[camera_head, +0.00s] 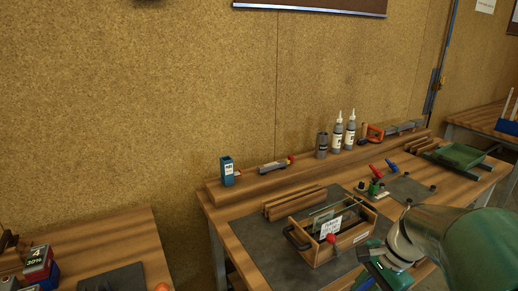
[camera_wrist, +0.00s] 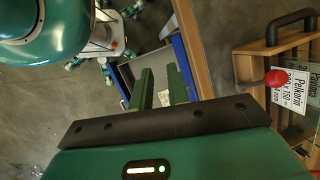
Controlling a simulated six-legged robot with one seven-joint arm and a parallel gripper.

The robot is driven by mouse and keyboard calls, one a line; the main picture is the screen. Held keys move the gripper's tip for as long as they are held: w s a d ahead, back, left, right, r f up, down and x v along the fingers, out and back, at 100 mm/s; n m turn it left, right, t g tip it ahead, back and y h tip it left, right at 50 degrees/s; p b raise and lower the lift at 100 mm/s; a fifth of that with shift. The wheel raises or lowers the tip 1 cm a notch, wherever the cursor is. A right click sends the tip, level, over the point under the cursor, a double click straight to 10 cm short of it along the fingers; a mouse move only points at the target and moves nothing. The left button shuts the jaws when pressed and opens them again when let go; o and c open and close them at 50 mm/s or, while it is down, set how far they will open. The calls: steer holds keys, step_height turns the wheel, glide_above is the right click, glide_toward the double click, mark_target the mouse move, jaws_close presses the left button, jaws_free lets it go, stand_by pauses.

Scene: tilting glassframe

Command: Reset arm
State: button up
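My gripper (camera_wrist: 160,76) shows two green fingers standing apart with nothing between them, so it is open and empty. In the head view my green arm fills the lower right corner, and the gripper end (camera_head: 385,272) is partly cut off by the bottom edge. The wooden glass frame box (camera_head: 340,236) stands on the bench just left of it, with a black handle, a red knob and a white label. In the wrist view the box (camera_wrist: 247,68) is at the right, apart from the fingers.
The workbench (camera_head: 216,215) holds bottles (camera_head: 350,130), a blue block (camera_head: 227,170), wooden strips and a green tray (camera_head: 459,156) at the back right. Another bench (camera_head: 140,230) is at the left. Below the fingers, a grey blue-edged drawer or bin (camera_wrist: 122,76) lies beside the bench edge.

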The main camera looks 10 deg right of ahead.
steer(key=s+a+r+n+t+h, duration=0.2)
steer(key=a+r+n, duration=0.2)
steer(key=a+n, duration=0.3)
steer(key=s+a+r+n+t+h, duration=0.1)
steer(key=s+a+r+n+t, duration=0.1)
steer(key=a+n, duration=0.5)
step_height(320, 180, up, 3)
steer(key=shift+s+a+f+n+h, duration=0.1)
steer(key=shift+s+a+n+h, duration=0.25)
steer(key=shift+s+n, duration=0.35)
steer(key=shift+d, duration=0.25)
